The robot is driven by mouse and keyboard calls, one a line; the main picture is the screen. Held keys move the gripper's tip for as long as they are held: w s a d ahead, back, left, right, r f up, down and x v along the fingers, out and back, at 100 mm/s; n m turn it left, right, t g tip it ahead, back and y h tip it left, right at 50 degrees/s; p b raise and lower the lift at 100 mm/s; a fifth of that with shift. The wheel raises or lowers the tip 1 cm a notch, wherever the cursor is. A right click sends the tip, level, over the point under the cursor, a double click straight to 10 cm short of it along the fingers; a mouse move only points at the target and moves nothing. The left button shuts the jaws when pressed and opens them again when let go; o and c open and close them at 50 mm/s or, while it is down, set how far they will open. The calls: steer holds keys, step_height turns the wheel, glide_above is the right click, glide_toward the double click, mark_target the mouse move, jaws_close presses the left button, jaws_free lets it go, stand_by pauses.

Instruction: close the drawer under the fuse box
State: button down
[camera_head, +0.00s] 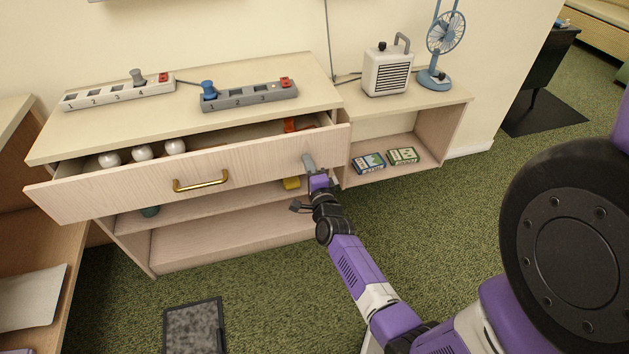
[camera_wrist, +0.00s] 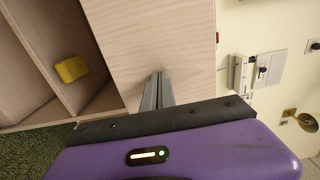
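The drawer (camera_head: 130,185) is a pale wood front with a brass handle (camera_head: 200,181), under the cabinet's top (camera_head: 150,125). It is pulled out, with several white bulbs (camera_head: 143,152) and an orange item (camera_head: 290,125) inside. My gripper (camera_head: 308,162) is at the right part of the drawer front, away from the handle. In the wrist view my gripper's fingers (camera_wrist: 158,90) are together, pointing at the drawer front (camera_wrist: 150,35). They appear to touch it or nearly so. I cannot identify a fuse box in the head view; a grey box (camera_wrist: 268,68) shows in the wrist view.
Two numbered power strips (camera_head: 120,92) (camera_head: 250,95) lie on the cabinet top. A heater (camera_head: 387,70) and a blue fan (camera_head: 440,45) stand on the right unit. A yellow item (camera_head: 291,183) is on the shelf below. A dark flat panel (camera_head: 192,327) lies on the carpet.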

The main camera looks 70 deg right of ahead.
steer(key=b+x, duration=0.2)
steer(key=x, duration=0.7)
steer(key=shift+w+d, duration=0.2)
steer(key=shift+d, duration=0.05)
steer(key=shift+w+d+r+b, duration=0.15)
steer(key=shift+w+d+b, duration=0.2)
steer(key=shift+d, duration=0.05)
